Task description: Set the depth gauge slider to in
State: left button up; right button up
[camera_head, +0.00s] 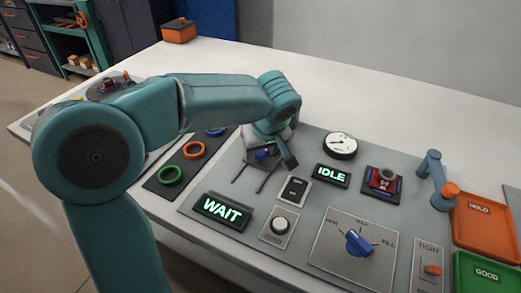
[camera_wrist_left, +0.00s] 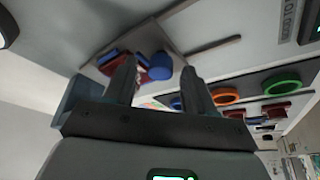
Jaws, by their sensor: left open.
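The depth gauge slider appears to be the carriage with a blue knob (camera_head: 264,155) on two dark rails (camera_head: 240,174) at the panel's back left. My left gripper (camera_head: 272,154) is over it, pointing down, and partly hides it. In the left wrist view, the blue knob (camera_wrist_left: 160,67) shows by the open fingers of my left gripper (camera_wrist_left: 157,66), with red and blue parts beside it on a grey plate. I cannot tell whether the fingers touch the knob. The slider's end labels are not readable. My right gripper is out of view.
A dial gauge (camera_head: 341,145), a lit IDLE sign (camera_head: 332,175) and a small switch (camera_head: 293,192) are right of the slider. A lit WAIT sign (camera_head: 222,209) stands in front. Coloured rings (camera_head: 171,175) lie left. An orange HOLD tray (camera_head: 485,228) is far right.

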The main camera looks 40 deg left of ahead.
pick_arm(q)
grip_shut()
jog(key=shift+w+a+r, duration=0.1)
jog(key=shift+w, duration=0.15)
jog(key=w, duration=0.2)
jog(key=w+a+p, duration=0.1)
jog(key=shift+w+a, duration=0.1)
jog(key=shift+w, duration=0.3)
jog(key=shift+c, duration=2.1)
grip_release()
jog(key=o, duration=0.4)
jog(key=shift+w, duration=0.15)
